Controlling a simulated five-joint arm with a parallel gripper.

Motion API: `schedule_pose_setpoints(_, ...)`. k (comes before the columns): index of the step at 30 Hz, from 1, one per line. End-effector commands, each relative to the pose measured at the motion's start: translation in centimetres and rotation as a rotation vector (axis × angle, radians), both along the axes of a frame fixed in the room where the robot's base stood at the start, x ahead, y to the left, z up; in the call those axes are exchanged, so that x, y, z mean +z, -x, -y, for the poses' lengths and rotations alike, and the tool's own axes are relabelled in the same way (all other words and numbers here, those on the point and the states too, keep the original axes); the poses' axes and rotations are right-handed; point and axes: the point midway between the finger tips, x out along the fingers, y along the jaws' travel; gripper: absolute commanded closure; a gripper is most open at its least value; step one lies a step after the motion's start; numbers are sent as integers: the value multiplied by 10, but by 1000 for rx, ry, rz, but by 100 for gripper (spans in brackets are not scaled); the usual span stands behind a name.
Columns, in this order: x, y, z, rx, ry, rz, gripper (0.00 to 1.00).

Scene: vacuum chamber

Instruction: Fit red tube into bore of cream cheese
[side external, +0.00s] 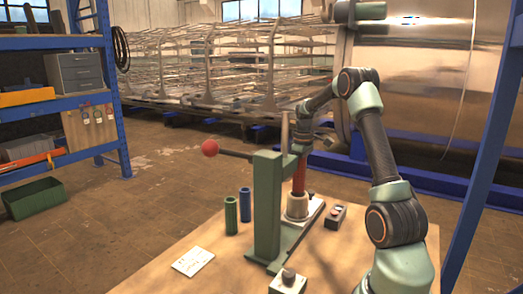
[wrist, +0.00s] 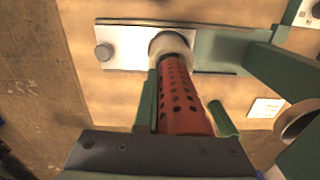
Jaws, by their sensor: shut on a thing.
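The red tube (side external: 299,176) stands about upright above the cream cheese (side external: 297,206), a pale round piece on the press base. In the wrist view the perforated red tube (wrist: 180,100) runs from between my green fingers towards the pale ring of the cream cheese (wrist: 169,43). My gripper (side external: 300,150) is shut on the tube's upper part, partly hidden behind the press column. The tube's far end meets the dark bore opening in the picture. I cannot tell how deep it sits, or if it only overlaps in view.
The green press (side external: 266,205) stands left of the tube, its red-balled lever (side external: 210,148) sticking out left. A green cylinder (side external: 231,215) and a blue one (side external: 246,204) stand beyond its left side. A small dark box (side external: 335,216) lies right. A paper (side external: 193,261) lies front left.

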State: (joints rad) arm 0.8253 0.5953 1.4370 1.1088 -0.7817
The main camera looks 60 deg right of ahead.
Motion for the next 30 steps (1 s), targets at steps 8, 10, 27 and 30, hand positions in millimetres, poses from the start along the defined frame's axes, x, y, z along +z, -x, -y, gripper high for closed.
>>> schedule_pose_setpoints(8,0,0,0,0,0,0,100)
schedule_pose_setpoints(10,0,0,0,0,0,0,100)
schedule_pose_setpoints(27,-7,0,0,0,0,0,100)
schedule_pose_setpoints(30,-10,0,0,0,0,0,100)
